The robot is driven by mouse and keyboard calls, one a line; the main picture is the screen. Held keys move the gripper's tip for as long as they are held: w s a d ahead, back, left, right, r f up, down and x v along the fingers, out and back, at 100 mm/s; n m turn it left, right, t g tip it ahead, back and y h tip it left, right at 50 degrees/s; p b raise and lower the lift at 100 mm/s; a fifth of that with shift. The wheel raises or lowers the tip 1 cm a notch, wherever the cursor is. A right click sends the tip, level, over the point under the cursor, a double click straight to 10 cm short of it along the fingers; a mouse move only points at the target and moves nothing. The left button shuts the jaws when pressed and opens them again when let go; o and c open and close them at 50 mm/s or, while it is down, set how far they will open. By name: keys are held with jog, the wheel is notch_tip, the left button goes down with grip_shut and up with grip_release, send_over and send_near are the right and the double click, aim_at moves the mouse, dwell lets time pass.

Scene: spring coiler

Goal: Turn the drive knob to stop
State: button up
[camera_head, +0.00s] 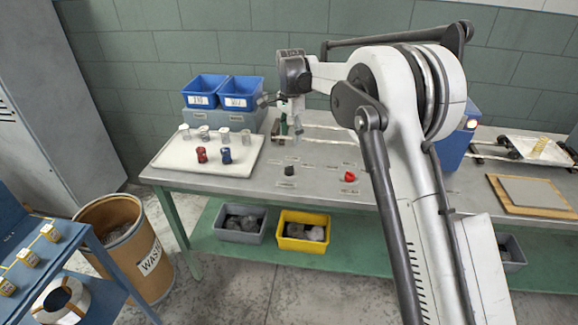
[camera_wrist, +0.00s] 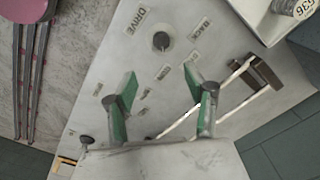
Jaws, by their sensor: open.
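The drive knob (camera_wrist: 161,41) is a small dark round knob on a pale disc on the grey bench top. It lies beside a label reading DRIVE (camera_wrist: 139,19), and other small labels sit around it. In the head view a black knob (camera_head: 290,170) stands near the bench's front edge. My gripper (camera_wrist: 160,70) is open, its two green-padded fingers apart with nothing between them. In the wrist view the knob lies just beyond the fingertips, roughly centred between them, and is not touched. In the head view my gripper (camera_head: 291,130) hangs above the bench, behind the knob.
A red knob (camera_head: 349,176) sits to the right of the black one. A white tray (camera_head: 190,164) with cans and coloured spools lies left, below two blue bins (camera_head: 205,84). A brown block (camera_wrist: 268,72) with pale rods is close to my right finger.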

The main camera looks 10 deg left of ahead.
aim_at(289, 167)
jog(key=f, duration=1.4)
jog(key=shift+w+a+f, duration=0.15)
jog(key=shift+a+f, duration=0.1)
jog(key=c, duration=1.2)
jog(key=shift+o, duration=0.2)
